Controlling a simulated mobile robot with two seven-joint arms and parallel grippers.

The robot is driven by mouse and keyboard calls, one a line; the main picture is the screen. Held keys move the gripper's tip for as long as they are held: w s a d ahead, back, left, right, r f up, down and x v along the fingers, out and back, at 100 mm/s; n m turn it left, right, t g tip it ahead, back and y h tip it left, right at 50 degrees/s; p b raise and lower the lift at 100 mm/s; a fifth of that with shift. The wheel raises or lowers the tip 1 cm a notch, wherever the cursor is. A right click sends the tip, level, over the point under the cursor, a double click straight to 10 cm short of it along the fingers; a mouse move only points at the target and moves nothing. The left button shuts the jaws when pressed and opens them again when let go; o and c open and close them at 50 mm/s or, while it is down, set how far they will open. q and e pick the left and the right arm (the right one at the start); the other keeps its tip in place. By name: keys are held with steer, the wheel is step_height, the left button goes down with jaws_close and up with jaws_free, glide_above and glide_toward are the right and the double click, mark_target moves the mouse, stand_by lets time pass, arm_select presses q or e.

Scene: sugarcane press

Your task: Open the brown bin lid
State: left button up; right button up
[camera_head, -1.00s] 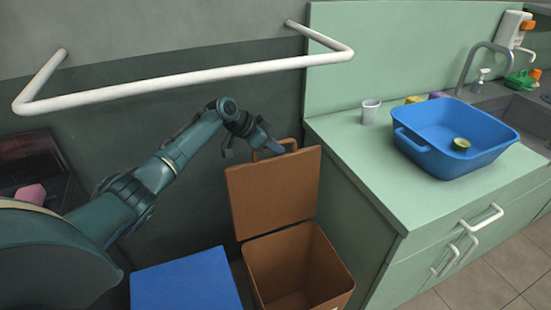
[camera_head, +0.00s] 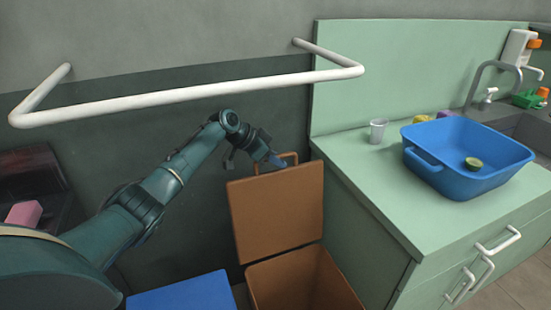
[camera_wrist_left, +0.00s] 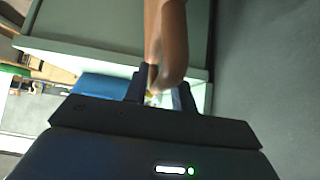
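The brown bin (camera_head: 300,275) stands on the floor left of the green counter, its lower part cut off by the picture edge. Its brown lid (camera_head: 277,212) stands up, swung open at the back, so the bin's mouth shows. A loop handle (camera_head: 291,157) is on the lid's top edge. My left gripper (camera_head: 276,162) is at this handle. In the left wrist view, the brown handle (camera_wrist_left: 167,55) lies between the two fingers of my left gripper (camera_wrist_left: 161,92), which look closed around it. My right gripper is not in view.
A white wall rail (camera_head: 200,90) runs above my left arm. A blue bin (camera_head: 185,295) stands left of the brown one. The green counter (camera_head: 375,185) on the right holds a blue basin (camera_head: 470,185) and a clear cup (camera_head: 378,131).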

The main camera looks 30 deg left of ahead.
arm_select(q)
steer(key=shift+o, duration=1)
steer(key=v, duration=1.3)
